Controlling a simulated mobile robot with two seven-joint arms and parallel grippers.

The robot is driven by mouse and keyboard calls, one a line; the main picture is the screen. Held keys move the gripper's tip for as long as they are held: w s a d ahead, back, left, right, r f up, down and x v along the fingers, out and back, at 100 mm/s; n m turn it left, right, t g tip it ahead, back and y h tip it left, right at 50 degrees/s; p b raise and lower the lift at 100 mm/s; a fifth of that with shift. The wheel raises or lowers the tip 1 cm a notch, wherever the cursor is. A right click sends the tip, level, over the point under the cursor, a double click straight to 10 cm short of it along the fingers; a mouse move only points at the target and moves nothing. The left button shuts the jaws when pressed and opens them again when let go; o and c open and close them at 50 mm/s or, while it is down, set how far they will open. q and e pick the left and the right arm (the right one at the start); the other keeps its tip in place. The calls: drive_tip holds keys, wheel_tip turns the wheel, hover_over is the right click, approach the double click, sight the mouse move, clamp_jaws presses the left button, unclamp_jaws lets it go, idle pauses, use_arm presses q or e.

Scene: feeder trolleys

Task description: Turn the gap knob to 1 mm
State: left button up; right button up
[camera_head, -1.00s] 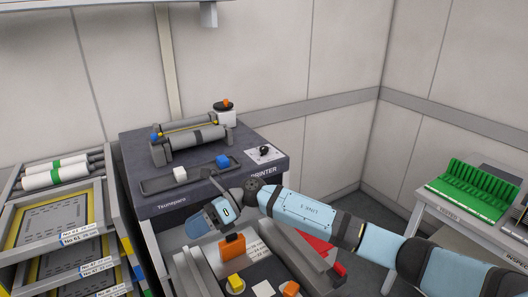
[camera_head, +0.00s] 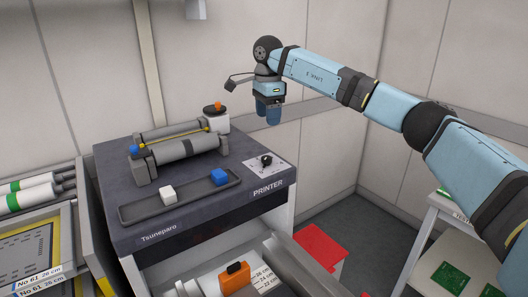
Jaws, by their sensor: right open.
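The gap knob (camera_head: 266,159) is a small black knob on a white dial plate (camera_head: 270,168) with small marks. The plate lies on top of the dark printer (camera_head: 110,180), at its right front corner above the word PRINTER. The marks are too small to read, so I cannot tell the knob's setting. My right gripper (camera_head: 268,122) is open and empty. It hangs with its blue fingers pointing down, above the knob and apart from it. My left gripper is not in view.
The printer top also holds a roller unit (camera_head: 180,147), a white pot with an orange-topped lid (camera_head: 216,118), and a black tray (camera_head: 150,208) with a white and a blue block. A shelf rack stands left, a table right, and a red box (camera_head: 320,248) low in front.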

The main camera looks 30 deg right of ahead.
hover_over(267, 157)
wheel_tip(267, 157, down, 4)
wheel_tip(267, 157, down, 8)
drive_tip(key=shift+r, duration=0.1)
drive_tip(key=shift+f, duration=0.7)
drive_tip(key=shift+a, duration=0.1)
drive_tip(key=c, duration=0.9)
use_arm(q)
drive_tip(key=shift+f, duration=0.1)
